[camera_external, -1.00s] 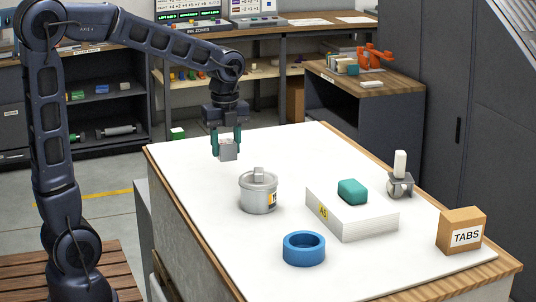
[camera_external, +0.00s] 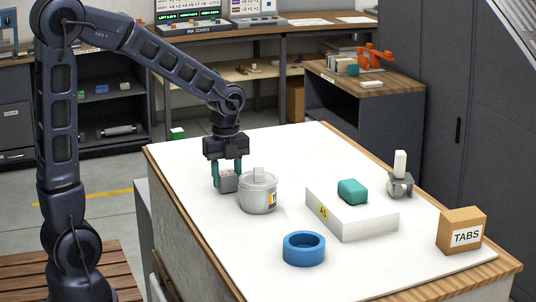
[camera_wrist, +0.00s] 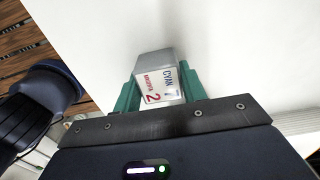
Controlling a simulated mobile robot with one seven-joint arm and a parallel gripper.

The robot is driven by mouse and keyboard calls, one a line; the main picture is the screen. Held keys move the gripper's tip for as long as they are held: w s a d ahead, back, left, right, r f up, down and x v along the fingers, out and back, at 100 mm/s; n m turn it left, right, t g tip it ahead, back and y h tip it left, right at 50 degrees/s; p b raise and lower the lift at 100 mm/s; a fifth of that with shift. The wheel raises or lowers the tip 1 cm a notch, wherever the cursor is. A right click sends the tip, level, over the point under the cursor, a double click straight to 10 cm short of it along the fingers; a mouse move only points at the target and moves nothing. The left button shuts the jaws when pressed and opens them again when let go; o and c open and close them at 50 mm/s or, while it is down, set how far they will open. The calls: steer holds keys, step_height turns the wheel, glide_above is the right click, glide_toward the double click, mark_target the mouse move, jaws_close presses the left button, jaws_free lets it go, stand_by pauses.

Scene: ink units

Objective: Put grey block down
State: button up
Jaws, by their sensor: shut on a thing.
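The grey block (camera_external: 228,182) is between the fingers of my gripper (camera_external: 227,178), low over the white table top (camera_external: 300,150), just left of the grey lidded pot. I cannot tell whether its underside touches the table. In the wrist view the grey block (camera_wrist: 158,80) sits between the two green fingers of my gripper (camera_wrist: 160,92). The gripper is shut on the block.
The grey pot (camera_external: 257,194) stands close to the block's right. The table's back is clear.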

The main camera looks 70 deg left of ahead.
mark_target(227, 172)
steer(key=o, duration=1)
steer(key=shift+f, duration=0.1)
steer(key=shift+c, duration=0.2)
step_height(227, 172, up, 11)
steer(key=s+d+n+t, duration=0.2)
steer(key=s+d+n, duration=0.2)
steer(key=s+n, duration=0.5)
steer(key=s+d+n+t, duration=0.2)
steer(key=s+d+n, duration=0.3)
steer(key=s+n, duration=0.4)
steer(key=shift+s+f+t, duration=0.3)
steer(key=shift+s, duration=0.75)
